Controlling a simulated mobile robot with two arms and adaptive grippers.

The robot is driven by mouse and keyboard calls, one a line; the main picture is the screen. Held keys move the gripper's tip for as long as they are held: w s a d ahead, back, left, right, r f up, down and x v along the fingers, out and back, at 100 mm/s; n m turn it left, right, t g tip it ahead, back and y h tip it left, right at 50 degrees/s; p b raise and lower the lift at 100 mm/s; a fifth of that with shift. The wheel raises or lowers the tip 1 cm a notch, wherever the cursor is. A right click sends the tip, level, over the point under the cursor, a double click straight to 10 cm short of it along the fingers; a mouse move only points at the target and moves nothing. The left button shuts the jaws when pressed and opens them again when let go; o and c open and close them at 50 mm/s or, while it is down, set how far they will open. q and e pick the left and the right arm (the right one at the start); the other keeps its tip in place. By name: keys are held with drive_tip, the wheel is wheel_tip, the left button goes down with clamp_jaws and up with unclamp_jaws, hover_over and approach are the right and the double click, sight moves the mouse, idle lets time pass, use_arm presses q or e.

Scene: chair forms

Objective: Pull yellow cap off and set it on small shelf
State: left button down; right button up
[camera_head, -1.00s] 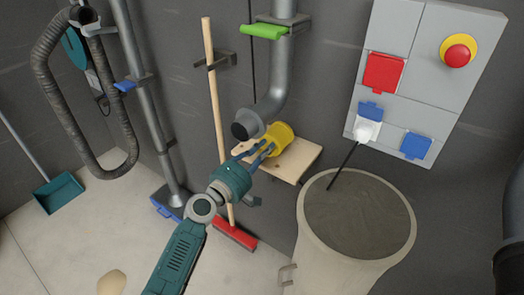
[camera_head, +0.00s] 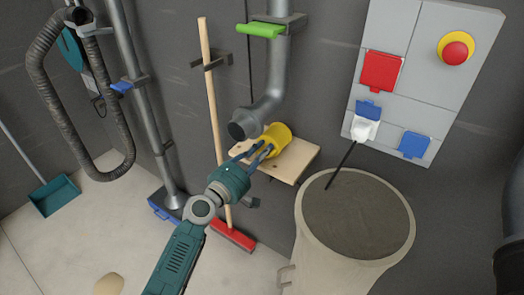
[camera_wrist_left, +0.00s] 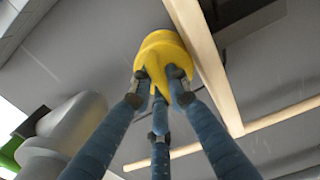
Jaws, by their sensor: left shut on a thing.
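The yellow cap (camera_head: 278,138) is in the fingers of my left gripper (camera_head: 262,152), beside the open dark end of the grey pipe (camera_head: 242,126). In the left wrist view my blue fingers close around the cap (camera_wrist_left: 162,50), with its yellow tab between them. The cap appears apart from the pipe mouth, to its right. The small wooden shelf (camera_head: 292,166) on the wall is behind and below the cap. Whether the cap touches the shelf cannot be told. My right gripper is not in view.
A large bin (camera_head: 312,240) with a dark grey surface stands right of the shelf. A broom (camera_head: 212,110) leans on the wall to the left. A wall panel (camera_head: 440,50) with red and blue sockets and a red button is at upper right.

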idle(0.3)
use_arm(q)
drive_tip(key=c, duration=1.6)
unclamp_jaws()
drive_tip(key=shift+o, duration=0.4)
drive_tip(key=shift+f, duration=0.1)
drive_tip(key=v, duration=1.2)
drive_tip(key=shift+a+p, duration=0.1)
drive_tip(key=shift+p, duration=0.2)
